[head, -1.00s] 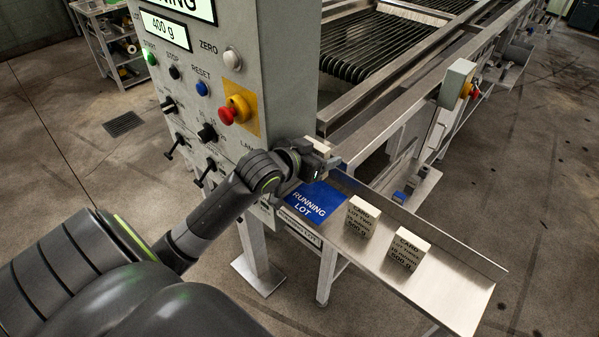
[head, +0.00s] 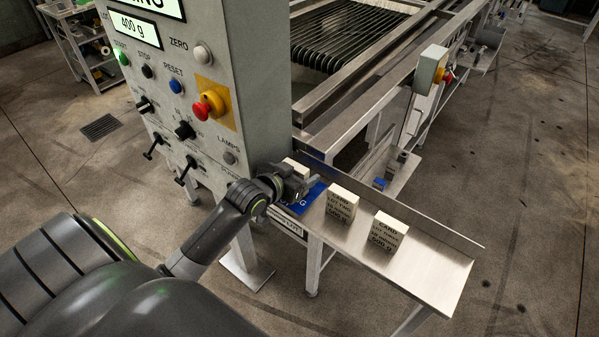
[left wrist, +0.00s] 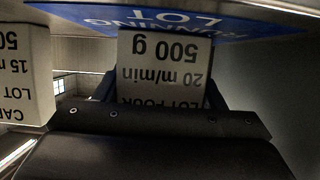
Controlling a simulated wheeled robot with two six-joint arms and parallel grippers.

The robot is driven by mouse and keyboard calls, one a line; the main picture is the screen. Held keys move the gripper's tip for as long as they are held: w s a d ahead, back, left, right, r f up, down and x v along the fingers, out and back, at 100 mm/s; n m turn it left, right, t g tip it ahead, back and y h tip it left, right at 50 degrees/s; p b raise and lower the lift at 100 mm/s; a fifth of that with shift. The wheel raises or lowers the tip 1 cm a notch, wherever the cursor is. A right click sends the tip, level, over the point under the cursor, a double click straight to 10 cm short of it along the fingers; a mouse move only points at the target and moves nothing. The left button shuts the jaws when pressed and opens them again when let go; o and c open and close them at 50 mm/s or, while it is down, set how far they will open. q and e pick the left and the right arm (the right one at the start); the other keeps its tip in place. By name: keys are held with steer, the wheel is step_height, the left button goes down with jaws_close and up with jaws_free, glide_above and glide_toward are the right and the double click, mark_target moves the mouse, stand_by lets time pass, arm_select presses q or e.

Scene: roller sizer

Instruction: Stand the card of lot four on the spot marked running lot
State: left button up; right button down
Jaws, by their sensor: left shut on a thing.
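My left gripper (head: 308,187) is shut on the lot four card (left wrist: 163,65), a small off-white block. In the left wrist view the card appears upside down and reads "LOT FOUR, 20 m/min, 500 g". In the head view only a pale top part of the card (head: 296,167) shows behind the gripper. The blue running lot spot (head: 300,207) lies beneath the gripper, partly covered by it; it also shows at the top of the left wrist view (left wrist: 245,25). The card's foot is at or just above the blue spot; I cannot tell whether it touches. My right gripper is not in view.
Two other cards stand on the steel shelf to the right, a nearer-to-gripper card (head: 342,204) and a farther card (head: 388,234). The shelf (head: 440,277) is bare at its right end and has a raised back edge. The control cabinet (head: 235,120) rises close behind the left arm.

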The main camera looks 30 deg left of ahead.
arm_select(q)
steer(key=o, duration=1)
steer(key=shift+s+r, duration=0.1)
steer(key=shift+r, duration=0.05)
steer(key=v, duration=1.1)
steer(key=shift+s, duration=0.4)
